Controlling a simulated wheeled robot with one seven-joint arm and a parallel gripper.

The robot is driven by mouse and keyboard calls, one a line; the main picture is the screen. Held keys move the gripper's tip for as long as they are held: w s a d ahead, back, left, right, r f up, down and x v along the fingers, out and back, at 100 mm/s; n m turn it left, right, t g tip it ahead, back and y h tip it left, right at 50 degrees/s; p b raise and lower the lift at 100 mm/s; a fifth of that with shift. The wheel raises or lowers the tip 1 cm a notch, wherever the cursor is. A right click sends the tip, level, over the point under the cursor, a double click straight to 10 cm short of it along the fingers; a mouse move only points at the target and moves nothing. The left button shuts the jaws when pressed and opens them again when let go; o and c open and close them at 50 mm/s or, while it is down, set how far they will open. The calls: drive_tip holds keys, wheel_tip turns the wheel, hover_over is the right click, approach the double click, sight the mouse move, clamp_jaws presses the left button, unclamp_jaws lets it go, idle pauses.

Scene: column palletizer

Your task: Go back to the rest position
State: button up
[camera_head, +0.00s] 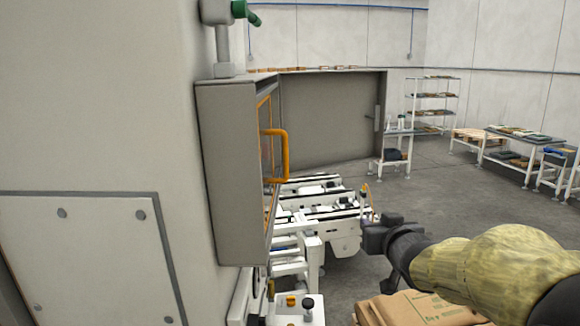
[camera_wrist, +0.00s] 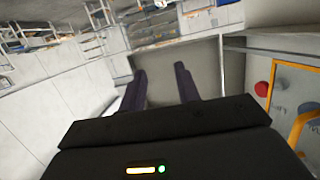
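My gripper (camera_head: 375,231) is at the right of centre in the head view, at the end of my arm. It is in the air in front of the white conveyor machinery and apart from it. In the wrist view its two dark fingers (camera_wrist: 161,88) stand apart with nothing between them. The gripper is open and empty.
A grey cabinet (camera_head: 232,170) with an orange handle (camera_head: 275,155) stands left of the gripper. White conveyor machinery (camera_head: 318,195) lies behind it. Tables (camera_head: 520,152) and a shelf (camera_head: 432,96) stand far right. Floor between is clear.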

drive_tip(key=s+f+m+g+h, duration=0.1)
drive_tip(key=s+f+g, duration=0.3)
drive_tip(key=f, duration=0.4)
drive_tip(key=s+f+m+g+h, duration=0.1)
drive_tip(key=s+f+g, duration=0.25)
drive_tip(key=f, duration=0.45)
drive_tip(key=s+a+f+n+g, duration=0.2)
drive_tip(key=s+a+f+g, duration=0.3)
drive_tip(key=s, duration=0.6)
wheel_tip(320, 180, down, 4)
drive_tip(key=shift+a+r+n+y, duration=0.3)
drive_tip(key=shift+a+y, duration=0.1)
drive_tip(key=shift+a, duration=0.75)
drive_tip(key=shift+s, duration=0.15)
